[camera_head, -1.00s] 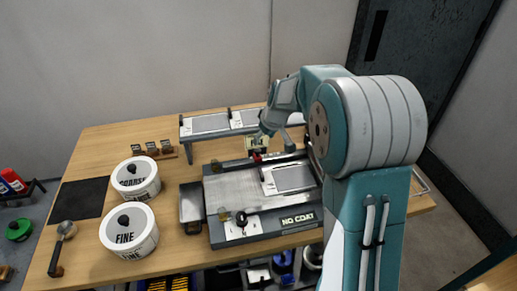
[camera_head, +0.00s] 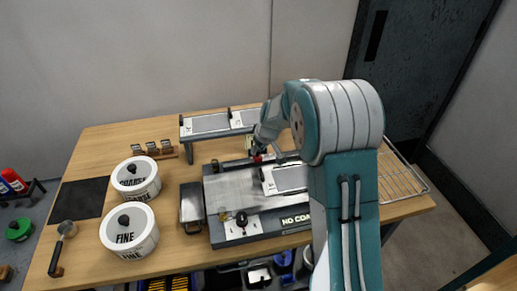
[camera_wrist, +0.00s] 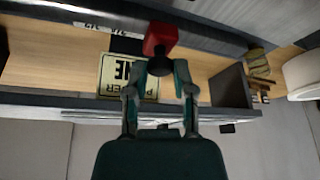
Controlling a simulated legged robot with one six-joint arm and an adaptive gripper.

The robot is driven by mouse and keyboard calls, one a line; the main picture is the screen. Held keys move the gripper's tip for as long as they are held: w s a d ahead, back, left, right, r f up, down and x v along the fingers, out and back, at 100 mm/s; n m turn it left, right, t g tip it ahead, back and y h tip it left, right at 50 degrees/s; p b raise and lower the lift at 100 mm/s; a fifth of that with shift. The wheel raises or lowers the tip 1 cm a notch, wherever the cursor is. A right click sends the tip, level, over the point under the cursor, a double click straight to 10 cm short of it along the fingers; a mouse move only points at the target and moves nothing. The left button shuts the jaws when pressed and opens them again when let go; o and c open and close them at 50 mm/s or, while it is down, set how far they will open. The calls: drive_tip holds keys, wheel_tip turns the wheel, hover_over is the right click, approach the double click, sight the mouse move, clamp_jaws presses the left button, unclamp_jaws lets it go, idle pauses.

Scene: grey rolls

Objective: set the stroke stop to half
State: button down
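The stroke stop appears to be the small red block (camera_head: 257,159) on the rail (camera_head: 238,164) along the back of the grey coating machine (camera_head: 225,190). In the wrist view the red block (camera_wrist: 160,38) sits at the rail with its black knob (camera_wrist: 160,66) towards me. My gripper (camera_wrist: 160,75) is open, with one finger on each side of the knob; small gaps seem to show, and contact is not clear. In the head view my gripper (camera_head: 262,146) is just behind the block, mostly hidden by the wrist. Pale scale markings (camera_wrist: 95,27) are upside down and partly cut off.
A yellowish label card (camera_wrist: 125,76) lies behind the rail, near the left finger. A raised shelf (camera_head: 208,124) stands at the back. Tubs marked COARSE (camera_head: 136,180) and FINE (camera_head: 129,232) stand left. A wire rack (camera_head: 400,180) is at the right.

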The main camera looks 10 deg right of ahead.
drive_tip(key=d, duration=0.7)
drive_tip(key=shift+d+f, duration=0.1)
drive_tip(key=shift+d, duration=0.1)
drive_tip(key=shift+c, duration=2.3)
unclamp_jaws()
drive_tip(key=shift+d, duration=0.2)
drive_tip(key=v, duration=1.2)
